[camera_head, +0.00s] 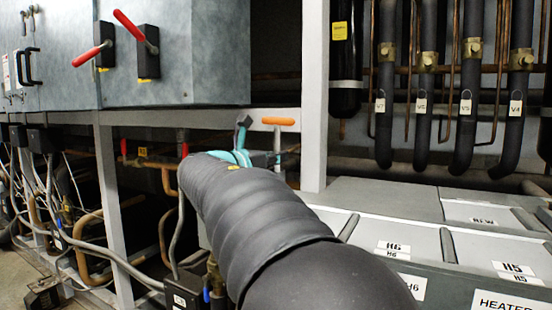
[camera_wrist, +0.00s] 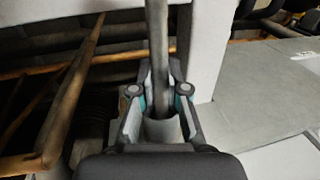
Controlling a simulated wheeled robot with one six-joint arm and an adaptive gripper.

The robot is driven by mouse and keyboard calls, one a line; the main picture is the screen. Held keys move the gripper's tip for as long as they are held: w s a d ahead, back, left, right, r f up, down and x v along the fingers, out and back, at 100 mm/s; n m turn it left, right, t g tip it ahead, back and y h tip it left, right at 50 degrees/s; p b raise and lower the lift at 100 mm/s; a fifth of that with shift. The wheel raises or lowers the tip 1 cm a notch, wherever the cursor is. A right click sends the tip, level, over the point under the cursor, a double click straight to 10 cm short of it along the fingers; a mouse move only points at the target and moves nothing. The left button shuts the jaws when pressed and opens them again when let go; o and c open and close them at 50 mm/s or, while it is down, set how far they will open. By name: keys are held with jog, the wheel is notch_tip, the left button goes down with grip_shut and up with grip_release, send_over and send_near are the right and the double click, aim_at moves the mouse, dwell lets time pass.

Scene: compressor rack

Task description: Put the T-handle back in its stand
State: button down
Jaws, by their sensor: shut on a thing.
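The T-handle (camera_head: 278,121) has an orange crossbar and stands upright beside the pale frame post in the head view. Its grey shaft (camera_wrist: 157,45) runs between my fingers in the wrist view. My gripper (camera_wrist: 158,92) is shut on this shaft. The gripper's teal parts (camera_head: 242,135) show behind my dark arm in the head view. A wider grey cylinder (camera_wrist: 161,131) surrounds or ends the shaft at the near end. I cannot tell whether it belongs to the T-handle or the stand. I cannot make out the stand for certain in either view.
A pale upright post (camera_head: 315,95) stands close to the right of the T-handle. Copper pipes (camera_wrist: 70,95) run at the left in the wrist view. Grey labelled boxes (camera_head: 395,198) lie at right. Red-handled levers (camera_head: 93,54) stick out from the cabinet at upper left.

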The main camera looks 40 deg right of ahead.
jog(key=shift+f, duration=0.35)
jog(key=c, duration=1.2)
grip_release()
jog(key=shift+r, duration=0.1)
jog(key=shift+r, duration=0.3)
jog(key=a, duration=0.4)
jog(key=s+a, duration=0.1)
jog(key=a, duration=0.3)
jog(key=s+a, duration=0.1)
jog(key=a, duration=0.2)
jog(key=shift+s+a+f+b, duration=0.1)
jog(key=shift+s+a+b, duration=0.05)
jog(key=shift+a+b, duration=0.25)
